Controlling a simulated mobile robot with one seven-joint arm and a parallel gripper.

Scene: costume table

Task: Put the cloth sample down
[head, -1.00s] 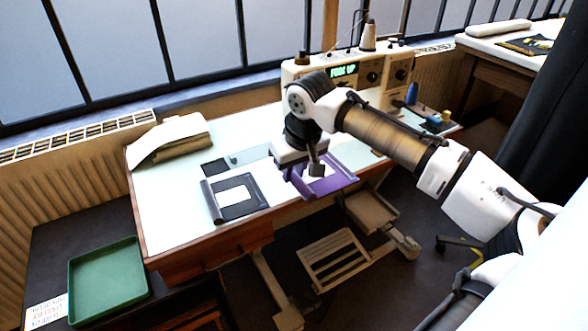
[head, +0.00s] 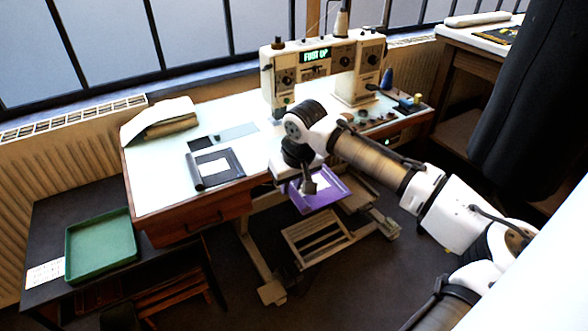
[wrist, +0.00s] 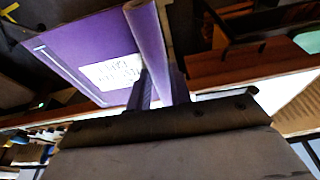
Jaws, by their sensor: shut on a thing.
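A purple cloth sample (head: 327,195) with a white label is in my gripper (head: 308,186), in front of the white table's front edge and apart from it, as far as I can tell. The wrist view shows the purple sample (wrist: 75,55) large, with a rolled edge between my fingers (wrist: 152,92) and writing on the label too blurred to read. My gripper is shut on this rolled edge. A dark sample (head: 234,156) with a white label lies on the white tabletop (head: 160,185).
An empty green tray (head: 100,245) stands on a dark low table at the left, with a printed card (head: 45,272) beside it. A sewing machine (head: 290,62) stands at the table's back. A folded cloth (head: 158,118) lies at the back left. A pedal frame (head: 318,238) is below.

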